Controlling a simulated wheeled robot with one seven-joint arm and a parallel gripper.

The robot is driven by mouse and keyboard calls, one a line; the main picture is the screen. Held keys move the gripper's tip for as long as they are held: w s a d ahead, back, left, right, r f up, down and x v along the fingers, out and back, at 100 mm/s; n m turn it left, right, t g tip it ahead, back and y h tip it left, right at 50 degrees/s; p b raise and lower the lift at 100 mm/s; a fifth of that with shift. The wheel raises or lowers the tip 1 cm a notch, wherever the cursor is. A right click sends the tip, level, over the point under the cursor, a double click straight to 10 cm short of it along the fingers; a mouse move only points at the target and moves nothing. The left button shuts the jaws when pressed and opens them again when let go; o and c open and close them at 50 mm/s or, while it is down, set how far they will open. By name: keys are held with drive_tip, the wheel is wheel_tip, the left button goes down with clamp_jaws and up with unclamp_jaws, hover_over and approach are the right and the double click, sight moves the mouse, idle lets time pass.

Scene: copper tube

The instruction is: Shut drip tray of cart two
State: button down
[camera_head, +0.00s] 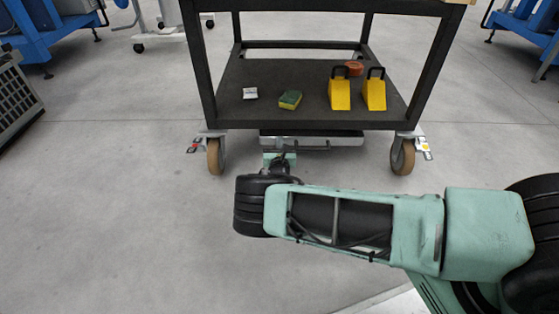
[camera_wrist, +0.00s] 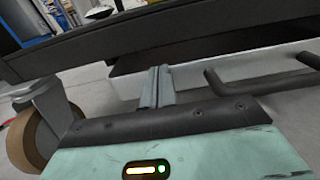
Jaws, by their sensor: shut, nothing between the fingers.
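The drip tray (camera_head: 335,140) hangs under the lower shelf of the dark cart, with its pale front facing me. How far it stands out from the shelf edge is hard to tell. In the wrist view the pale tray front (camera_wrist: 126,88) lies just beyond my fingers, and its dark bar handle (camera_wrist: 245,85) is to their right. My gripper (camera_head: 279,160) is low in front of the left part of the tray. In the wrist view its fingers (camera_wrist: 158,85) are together, empty, and seem at or very near the tray front; contact is unclear.
The cart's lower shelf (camera_head: 235,105) carries a sponge (camera_head: 290,99), two yellow wedges (camera_head: 340,94), a white packet (camera_head: 250,93) and a reddish round item (camera_head: 355,68). Casters stand left (camera_head: 214,155) and right (camera_head: 402,156) of the tray. The floor in front is clear.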

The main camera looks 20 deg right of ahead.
sight(279, 134)
drive_tip(key=x, duration=0.3)
drive_tip(key=shift+w+d+b, duration=0.15)
drive_tip(key=shift+w+b, duration=0.15)
drive_tip(key=shift+b, duration=0.1)
drive_tip(key=shift+w+d+r, duration=0.1)
drive_tip(key=shift+w, duration=0.25)
drive_tip(key=shift+w+r, duration=0.1)
